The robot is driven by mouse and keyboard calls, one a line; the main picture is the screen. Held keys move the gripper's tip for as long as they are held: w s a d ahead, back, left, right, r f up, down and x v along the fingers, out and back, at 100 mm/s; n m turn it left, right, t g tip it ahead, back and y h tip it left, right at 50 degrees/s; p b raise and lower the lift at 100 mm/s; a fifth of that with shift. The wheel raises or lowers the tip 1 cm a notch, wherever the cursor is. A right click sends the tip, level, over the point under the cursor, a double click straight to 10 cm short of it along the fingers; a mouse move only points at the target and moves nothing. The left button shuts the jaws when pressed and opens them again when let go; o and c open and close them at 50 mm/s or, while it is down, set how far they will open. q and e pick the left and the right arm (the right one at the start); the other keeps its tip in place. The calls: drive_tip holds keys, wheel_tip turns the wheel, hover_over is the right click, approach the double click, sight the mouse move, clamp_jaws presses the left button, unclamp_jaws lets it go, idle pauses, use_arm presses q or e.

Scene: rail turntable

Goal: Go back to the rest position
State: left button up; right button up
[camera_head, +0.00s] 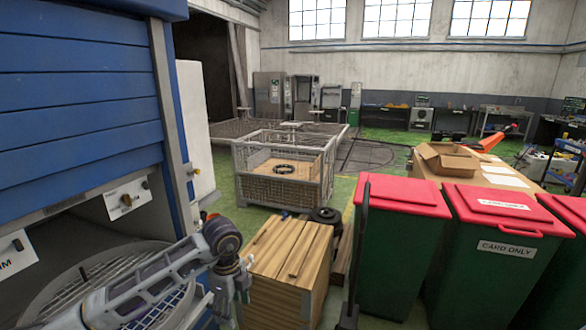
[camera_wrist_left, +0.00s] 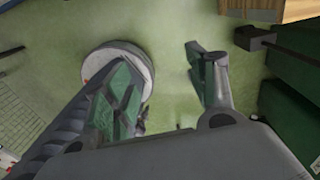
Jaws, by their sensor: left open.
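My left arm comes in from the lower left in the head view, in front of the blue machine and over its round grated opening. My left gripper (camera_head: 231,290) hangs low at the end of this arm, just left of the wooden crate. In the left wrist view the two fingers of my left gripper (camera_wrist_left: 165,88) stand wide apart. Nothing is between their tips except green floor and part of a pale round object. My right gripper is in neither view.
A blue slatted machine (camera_head: 80,110) fills the left. A wooden crate (camera_head: 283,262) stands close to the gripper. Green bins with red lids (camera_head: 402,195) stand at the right. A wire cage (camera_head: 283,190) is further back. A pale round object (camera_wrist_left: 118,62) lies below the gripper.

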use_arm(q)
drive_tip(key=w+d+f+h, duration=0.1)
drive_tip(key=d+f+h, duration=0.4)
drive_tip(key=d+h, duration=0.2)
drive_tip(key=w+d+f+h, duration=0.2)
drive_tip(key=d+f+h, duration=0.3)
drive_tip(key=d+h, duration=0.25)
drive_tip(key=w+a+f+n+t, duration=0.4)
drive_tip(key=f+n+t, duration=0.35)
drive_tip(key=f, duration=0.25)
drive_tip(key=s+a+f+n+t+y, duration=0.1)
drive_tip(key=a+f+n+t+y, duration=0.2)
drive_tip(key=f, duration=0.5)
drive_tip(key=s+a+f+n+t+y, duration=0.1)
drive_tip(key=s+a+f+n+y, duration=0.15)
drive_tip(key=a+f, duration=0.4)
drive_tip(key=s+a+f+n+g+y, duration=0.2)
drive_tip(key=s+a+f+y, duration=0.25)
drive_tip(key=s+f, duration=0.6)
drive_tip(key=s+a+f+n+g+y, duration=0.25)
drive_tip(key=s+a+f, duration=0.25)
drive_tip(key=s+f, duration=0.5)
drive_tip(key=s+a+f+n+g+y, duration=0.1)
drive_tip(key=s+f+g, duration=0.2)
drive_tip(key=s, duration=1.1)
drive_tip(key=s+a+f+n+g+y, duration=0.1)
drive_tip(key=s+f+g, duration=0.2)
drive_tip(key=s+f, duration=0.5)
drive_tip(key=s, duration=0.7)
drive_tip(key=shift+s, duration=0.15)
